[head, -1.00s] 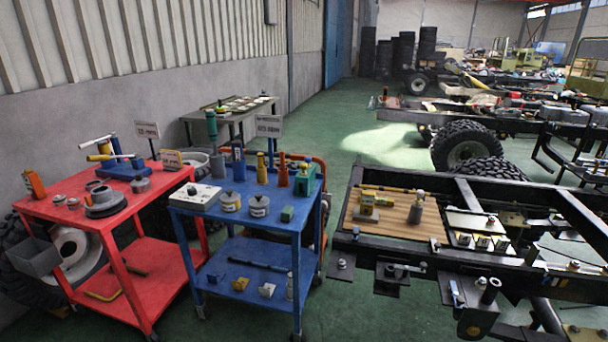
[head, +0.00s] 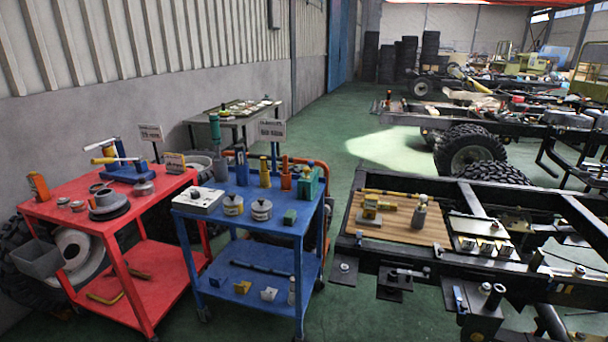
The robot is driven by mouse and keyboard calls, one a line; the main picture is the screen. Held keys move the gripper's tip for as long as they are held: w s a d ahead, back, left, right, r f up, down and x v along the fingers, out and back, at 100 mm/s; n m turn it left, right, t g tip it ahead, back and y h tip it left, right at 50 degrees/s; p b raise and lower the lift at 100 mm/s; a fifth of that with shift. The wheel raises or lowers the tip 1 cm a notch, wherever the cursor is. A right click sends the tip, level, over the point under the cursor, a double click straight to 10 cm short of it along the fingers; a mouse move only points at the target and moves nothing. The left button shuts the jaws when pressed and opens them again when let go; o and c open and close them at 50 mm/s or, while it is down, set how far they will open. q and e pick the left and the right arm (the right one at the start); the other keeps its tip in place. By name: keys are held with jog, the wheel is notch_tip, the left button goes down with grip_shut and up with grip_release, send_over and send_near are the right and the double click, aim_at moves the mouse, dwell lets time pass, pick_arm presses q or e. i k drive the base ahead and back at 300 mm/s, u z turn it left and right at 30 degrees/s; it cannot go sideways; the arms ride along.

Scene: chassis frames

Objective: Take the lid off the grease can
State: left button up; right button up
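The labels are too small to read, so I cannot tell which is the grease can. Neither of my grippers is in the head view.
Bottles and a sign stand behind. A red cart (head: 60,207) is to the left, a black chassis frame (head: 395,262) to the right. Green floor lies between.

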aim_at(233, 200)
jog(key=z, duration=0.55)
jog(key=i, duration=1.85)
jog(key=u, duration=0.6)
